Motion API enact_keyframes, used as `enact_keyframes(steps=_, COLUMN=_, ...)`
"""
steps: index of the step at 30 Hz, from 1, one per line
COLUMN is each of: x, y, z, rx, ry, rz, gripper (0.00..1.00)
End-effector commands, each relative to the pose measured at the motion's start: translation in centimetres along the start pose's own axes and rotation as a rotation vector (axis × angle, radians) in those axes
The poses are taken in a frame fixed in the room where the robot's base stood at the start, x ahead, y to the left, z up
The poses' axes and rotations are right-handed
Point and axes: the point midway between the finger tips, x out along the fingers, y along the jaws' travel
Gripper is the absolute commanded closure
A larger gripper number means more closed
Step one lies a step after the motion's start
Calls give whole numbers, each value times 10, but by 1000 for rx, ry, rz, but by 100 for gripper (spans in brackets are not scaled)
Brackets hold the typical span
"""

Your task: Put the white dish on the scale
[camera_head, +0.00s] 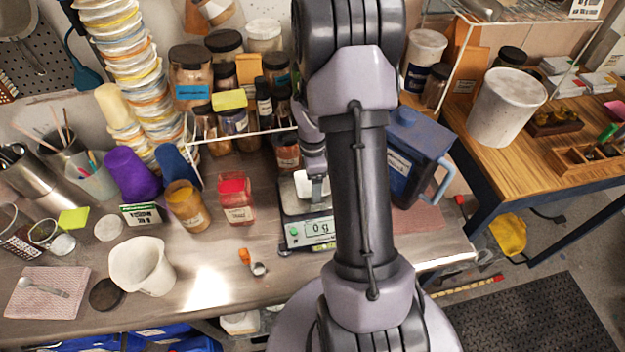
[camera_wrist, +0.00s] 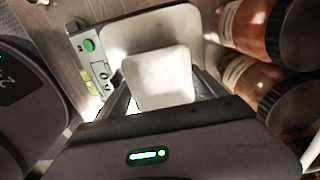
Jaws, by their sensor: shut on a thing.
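The white dish (camera_wrist: 158,82) is small and square with rounded corners. My gripper (camera_wrist: 160,95) is shut on it in the wrist view, one finger on each side. The scale's metal plate (camera_wrist: 122,38) shows beyond the dish, which overlaps it in this view. In the head view the dish (camera_head: 301,184) shows in part beside my arm, over the scale (camera_head: 289,211). The scale's display seems to read 0 g. I cannot tell whether the dish touches the plate. My arm hides the right side of the scale and most of the gripper.
Brown jars (camera_wrist: 255,28) stand close to the right of the scale in the wrist view.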

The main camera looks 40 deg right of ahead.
Motion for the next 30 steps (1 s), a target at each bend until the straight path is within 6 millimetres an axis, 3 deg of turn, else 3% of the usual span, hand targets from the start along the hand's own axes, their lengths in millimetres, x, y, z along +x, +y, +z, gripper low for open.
enact_keyframes(steps=3, x=5, y=0, z=0, rx=0, ry=0, rz=0, gripper=57)
enact_keyframes(steps=4, x=4, y=0, z=0, rx=0, ry=0, rz=0, gripper=14)
enact_keyframes(steps=5, x=3, y=0, z=0, rx=0, ry=0, rz=0, gripper=11)
enact_keyframes(steps=13, x=2, y=0, z=0, rx=0, ry=0, rz=0, gripper=11)
enact_keyframes(steps=16, x=-9, y=0, z=0, rx=0, ry=0, rz=-2, gripper=11)
enact_keyframes(steps=24, x=-85, y=-1, z=0, rx=1, ry=0, rz=-5, gripper=11)
enact_keyframes(steps=30, x=-117, y=0, z=0, rx=0, ry=0, rz=-2, gripper=11)
